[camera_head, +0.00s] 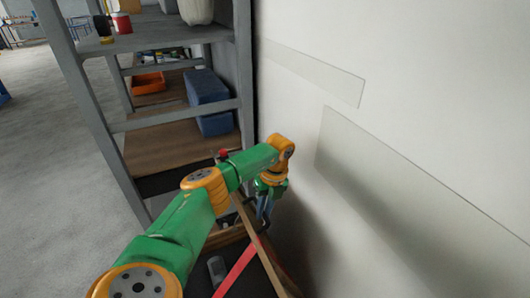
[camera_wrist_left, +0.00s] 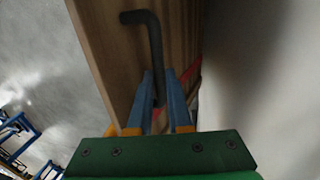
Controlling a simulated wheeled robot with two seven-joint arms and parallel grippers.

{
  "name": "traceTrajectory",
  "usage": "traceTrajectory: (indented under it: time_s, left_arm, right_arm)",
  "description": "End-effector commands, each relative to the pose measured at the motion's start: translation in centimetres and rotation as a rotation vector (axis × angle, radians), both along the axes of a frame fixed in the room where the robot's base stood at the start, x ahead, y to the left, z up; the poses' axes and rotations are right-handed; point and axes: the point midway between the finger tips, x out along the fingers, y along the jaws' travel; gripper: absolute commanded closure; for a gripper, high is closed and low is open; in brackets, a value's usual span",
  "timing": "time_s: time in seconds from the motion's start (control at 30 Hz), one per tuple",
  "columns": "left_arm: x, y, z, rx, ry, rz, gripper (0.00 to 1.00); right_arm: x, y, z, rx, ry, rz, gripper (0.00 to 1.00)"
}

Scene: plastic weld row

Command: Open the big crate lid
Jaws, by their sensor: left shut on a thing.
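The big crate's wooden lid (camera_head: 262,246) stands tilted up, seen nearly edge-on near the white wall in the head view. Its broad wooden face (camera_wrist_left: 104,45) fills the upper middle of the left wrist view. A dark bent bar handle (camera_wrist_left: 154,48) lies along that face. My left gripper (camera_wrist_left: 165,100) has its blue fingers on either side of the bar's lower end and is shut on it. In the head view the left gripper (camera_head: 264,212) is at the lid's upper end. The crate below is mostly hidden by my green arm. My right gripper is out of view.
A grey metal shelf (camera_head: 178,125) stands at the left, holding a blue box (camera_head: 207,100) and an orange bin (camera_head: 149,83). A red strip (camera_head: 236,270) slants beside the lid. The white wall (camera_head: 420,120) is close at the right. Grey floor (camera_head: 45,150) is free at the left.

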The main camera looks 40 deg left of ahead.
Motion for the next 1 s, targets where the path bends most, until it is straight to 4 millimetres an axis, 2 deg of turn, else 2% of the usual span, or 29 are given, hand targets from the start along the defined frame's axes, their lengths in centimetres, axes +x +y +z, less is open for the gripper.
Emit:
traceTrajectory:
  time_s: [0.13, 0.17, 0.27, 0.57, 0.67, 0.9, 1.0]
  left_arm:
    - [0.1, 0.1, 0.0, 0.002, -0.005, 0.000, 1.00]
    - [0.1, 0.1, 0.0, 0.002, -0.005, 0.000, 0.80]
    - [0.1, 0.1, 0.0, 0.002, -0.004, 0.001, 0.53]
    - [0.1, 0.1, 0.2, 0.004, -0.003, 0.002, 0.53]
    - [0.5, 0.0, 1.5, 0.003, -0.008, 0.002, 0.53]
    - [1.5, -0.2, 6.1, 0.001, -0.005, 0.002, 0.53]
    - [1.6, -0.2, 6.8, 0.001, -0.003, 0.001, 0.53]
  right_arm:
    - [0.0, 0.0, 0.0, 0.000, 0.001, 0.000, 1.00]
    - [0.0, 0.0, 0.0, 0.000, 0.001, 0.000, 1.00]
    - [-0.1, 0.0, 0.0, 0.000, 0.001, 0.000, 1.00]
    - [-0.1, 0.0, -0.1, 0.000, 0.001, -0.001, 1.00]
    - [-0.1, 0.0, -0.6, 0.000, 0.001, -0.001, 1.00]
    - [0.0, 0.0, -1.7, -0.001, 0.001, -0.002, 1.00]
    - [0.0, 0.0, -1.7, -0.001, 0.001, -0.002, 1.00]
